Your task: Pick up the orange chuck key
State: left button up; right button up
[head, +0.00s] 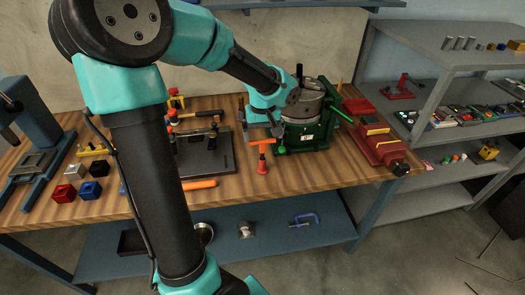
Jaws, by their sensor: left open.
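The orange chuck key (262,158) looks like a T with a crossbar on top. It appears upright at the front of the wooden table, just left of the green machine vise. My left gripper (262,129) is open, just above and behind the key's crossbar. I cannot tell whether its fingers touch the key. My right gripper is not in view.
The green vise (308,133) with a grey round chuck (302,103) stands close to the right of the key. A red vise (379,146) is further right. A dark plate (218,163) lies to the left, with an orange handle (201,184) in front.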

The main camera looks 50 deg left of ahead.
aim_at(263, 140)
pick_arm(q)
jog(key=shift+s+d+f, duration=0.1)
jog(key=shift+s+f, duration=0.05)
jog(key=shift+f, duration=2.5)
jog(key=c, duration=0.8)
jog(key=shift+r, duration=0.15)
notch_tip(263, 140, up, 10)
jog(key=shift+f, duration=0.1)
